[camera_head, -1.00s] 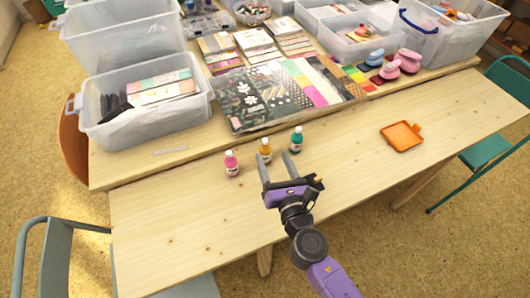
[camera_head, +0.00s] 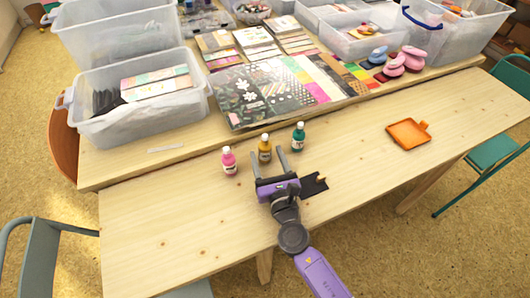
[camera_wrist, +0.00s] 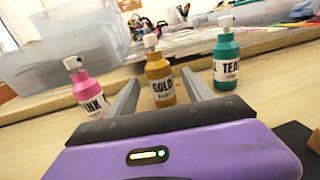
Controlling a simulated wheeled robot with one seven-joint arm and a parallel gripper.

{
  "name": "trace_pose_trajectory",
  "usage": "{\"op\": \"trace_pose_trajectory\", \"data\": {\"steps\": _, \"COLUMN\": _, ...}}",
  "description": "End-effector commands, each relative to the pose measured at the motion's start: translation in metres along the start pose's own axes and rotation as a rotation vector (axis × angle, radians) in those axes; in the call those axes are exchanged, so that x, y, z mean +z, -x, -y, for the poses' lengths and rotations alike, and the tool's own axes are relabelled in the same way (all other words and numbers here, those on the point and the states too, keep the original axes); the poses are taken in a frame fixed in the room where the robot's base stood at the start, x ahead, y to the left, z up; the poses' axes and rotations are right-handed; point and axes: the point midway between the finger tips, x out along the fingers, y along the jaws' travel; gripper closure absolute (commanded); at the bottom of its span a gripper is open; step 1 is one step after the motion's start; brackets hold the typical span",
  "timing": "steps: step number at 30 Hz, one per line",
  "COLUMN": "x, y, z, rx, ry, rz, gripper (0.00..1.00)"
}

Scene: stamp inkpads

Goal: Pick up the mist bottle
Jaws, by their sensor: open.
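Three small bottles with white caps stand upright in a row on the front table: a pink one (camera_head: 229,163), a gold one (camera_head: 265,150) and a teal one (camera_head: 298,139). In the wrist view, the gold bottle (camera_wrist: 161,84) is labelled GOLD and the teal bottle (camera_wrist: 227,62) TEAL; the pink bottle (camera_wrist: 89,92) has a partly hidden label. My gripper (camera_head: 268,161) is open and empty, low over the table. Its fingers point at the gold bottle, one toward each side of it. The pictures do not show whether they touch it.
A dark flat item (camera_head: 314,184) lies just right of my gripper. An orange tray (camera_head: 408,134) lies farther right. Patterned paper sheets (camera_head: 262,94) and a clear bin (camera_head: 140,110) stand on the table behind. The front table's left part is clear.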

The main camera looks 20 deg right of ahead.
Motion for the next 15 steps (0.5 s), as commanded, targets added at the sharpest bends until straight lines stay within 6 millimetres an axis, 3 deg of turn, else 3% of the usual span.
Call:
{"op": "trace_pose_trajectory", "data": {"steps": 9, "x": 0.000, "y": -0.044, "z": 0.001, "rx": -0.001, "ry": -0.001, "rz": 0.001, "gripper": 0.40}}
{"op": "trace_pose_trajectory", "data": {"steps": 15, "x": 0.000, "y": -0.057, "z": 0.000, "rx": 0.000, "ry": 0.000, "rz": -0.001, "gripper": 0.40}}
